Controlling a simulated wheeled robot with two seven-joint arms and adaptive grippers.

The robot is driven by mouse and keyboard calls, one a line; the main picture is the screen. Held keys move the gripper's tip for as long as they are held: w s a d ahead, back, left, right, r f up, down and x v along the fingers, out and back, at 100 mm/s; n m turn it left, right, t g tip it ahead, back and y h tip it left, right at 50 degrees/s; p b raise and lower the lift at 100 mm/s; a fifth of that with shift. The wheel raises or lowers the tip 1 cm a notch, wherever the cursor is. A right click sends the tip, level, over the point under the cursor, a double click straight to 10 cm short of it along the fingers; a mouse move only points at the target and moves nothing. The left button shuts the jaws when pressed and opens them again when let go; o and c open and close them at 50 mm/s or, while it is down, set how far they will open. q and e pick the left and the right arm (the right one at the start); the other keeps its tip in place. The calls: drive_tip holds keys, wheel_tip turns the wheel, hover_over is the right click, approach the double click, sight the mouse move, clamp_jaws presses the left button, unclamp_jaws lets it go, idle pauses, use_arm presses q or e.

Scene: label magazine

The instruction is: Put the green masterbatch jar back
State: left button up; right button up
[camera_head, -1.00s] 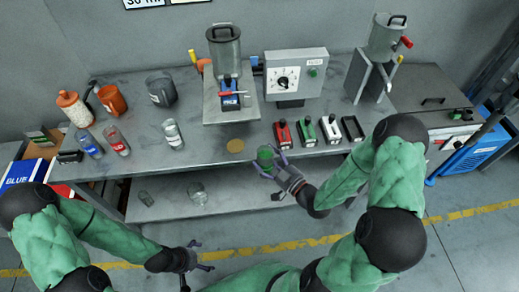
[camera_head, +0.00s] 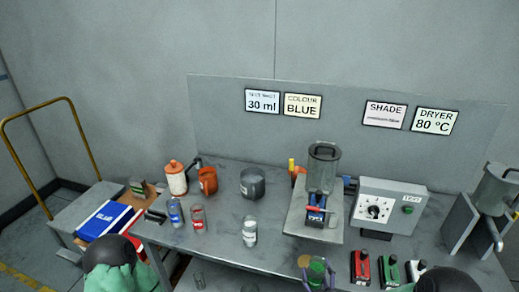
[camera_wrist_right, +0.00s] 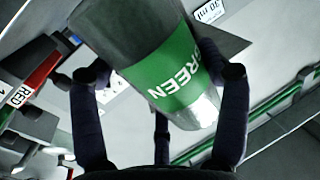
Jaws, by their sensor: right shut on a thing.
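The green masterbatch jar (camera_head: 316,268) is at the bottom of the head view, in front of the bench's front edge. My right gripper (camera_head: 318,283) is shut on it. In the right wrist view the jar's green band reading GREEN (camera_wrist_right: 168,75) is tilted between the fingers of the right gripper (camera_wrist_right: 160,78). A blue-labelled jar (camera_head: 175,213) and a red-labelled jar (camera_head: 197,219) stand side by side on the left of the bench. A clear jar (camera_head: 249,232) stands to their right. My left gripper is out of view.
A grey pot (camera_head: 252,184), an orange jug (camera_head: 208,181) and a white canister (camera_head: 176,178) stand behind the jars. A machine with a hopper (camera_head: 323,170) and a control box (camera_head: 388,207) stand right of centre.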

drive_tip(key=shift+a+h, duration=0.3)
drive_tip(key=shift+a, duration=0.05)
drive_tip(key=s+f, duration=0.4)
drive_tip(key=f, duration=0.1)
drive_tip(key=shift+s+f, duration=0.15)
drive_tip(key=shift+f, duration=0.1)
drive_tip(key=s+d+r+n+y, duration=0.1)
drive_tip(key=d+r+n+y, duration=0.2)
drive_tip(key=d+r+y, duration=0.1)
drive_tip(key=shift+s+d+r+g+y, duration=0.3)
drive_tip(key=shift+s+d+g+y, duration=0.1)
drive_tip(key=shift+d+y, duration=0.55)
drive_tip(key=shift+d, duration=0.1)
